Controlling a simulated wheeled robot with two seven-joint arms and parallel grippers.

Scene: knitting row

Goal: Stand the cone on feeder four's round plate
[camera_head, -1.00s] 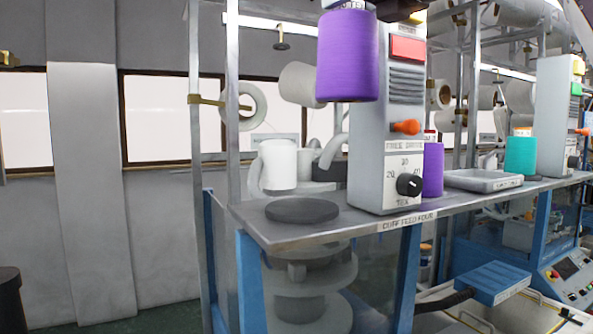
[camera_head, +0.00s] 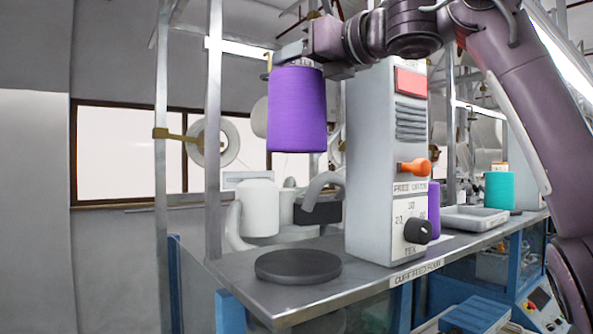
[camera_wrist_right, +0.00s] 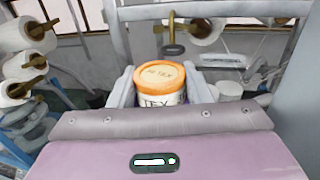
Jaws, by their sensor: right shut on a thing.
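The purple cone (camera_head: 297,112) hangs upright in the head view, high above the round plate and apart from it. My right gripper (camera_head: 298,62) is shut on the cone's top end. The right wrist view shows the cone's orange-rimmed top (camera_wrist_right: 162,78) with lettering between the fingers (camera_wrist_right: 160,92). In the head view the cone lines up over the plate; true depth is hard to tell. My left gripper is out of view.
The grey box with an orange lever (camera_head: 414,167) and black knob (camera_head: 417,231) rises close right of the cone. A white cylinder (camera_head: 260,208) stands behind the plate. A metal post (camera_head: 213,130) is to the left. Another purple cone (camera_head: 433,210) stands beyond the box.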

